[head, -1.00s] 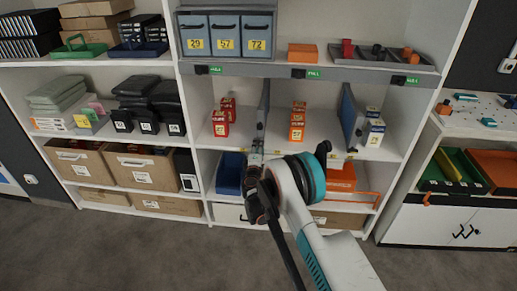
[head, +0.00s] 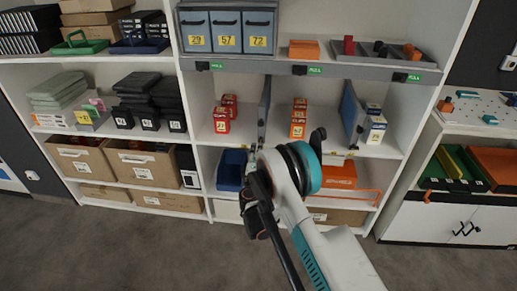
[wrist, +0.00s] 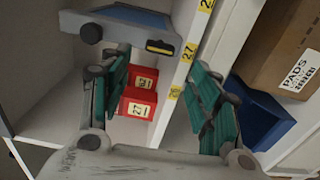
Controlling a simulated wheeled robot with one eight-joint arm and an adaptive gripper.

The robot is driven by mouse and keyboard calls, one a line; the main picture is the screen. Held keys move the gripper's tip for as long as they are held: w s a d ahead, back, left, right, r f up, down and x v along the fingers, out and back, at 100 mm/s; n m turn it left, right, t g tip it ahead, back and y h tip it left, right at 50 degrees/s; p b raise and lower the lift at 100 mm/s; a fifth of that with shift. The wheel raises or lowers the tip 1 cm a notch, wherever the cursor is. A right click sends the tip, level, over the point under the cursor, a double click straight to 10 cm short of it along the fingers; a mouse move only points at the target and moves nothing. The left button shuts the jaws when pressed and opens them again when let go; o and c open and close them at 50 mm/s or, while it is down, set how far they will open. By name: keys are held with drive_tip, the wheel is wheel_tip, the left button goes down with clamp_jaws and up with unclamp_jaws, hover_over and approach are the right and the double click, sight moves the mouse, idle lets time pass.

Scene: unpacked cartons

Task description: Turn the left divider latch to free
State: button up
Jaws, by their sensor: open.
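The left divider (head: 264,108) is a blue-grey upright panel on the middle shelf, between two groups of red and orange boxes. In the wrist view, the divider (wrist: 130,15) shows at the top, with a dark round knob (wrist: 91,33) and a small black-and-yellow piece (wrist: 160,47) on its front edge. I cannot tell how the latch is set. My gripper (wrist: 152,78) is open, with green-padded fingers spread wide and nothing held. Red boxes show between and behind the fingers. In the head view my gripper (head: 251,158) is just below the divider's foot, partly hidden by my arm.
Red boxes (head: 221,124) stand left of the divider and orange boxes (head: 298,130) right of it. The right divider (head: 350,108) stands farther right. A blue bin (head: 230,168) is below the shelf. The shelf's front edge (wrist: 188,60) with yellow labels runs close to my fingers.

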drive_tip(key=s, duration=0.5)
idle(0.4)
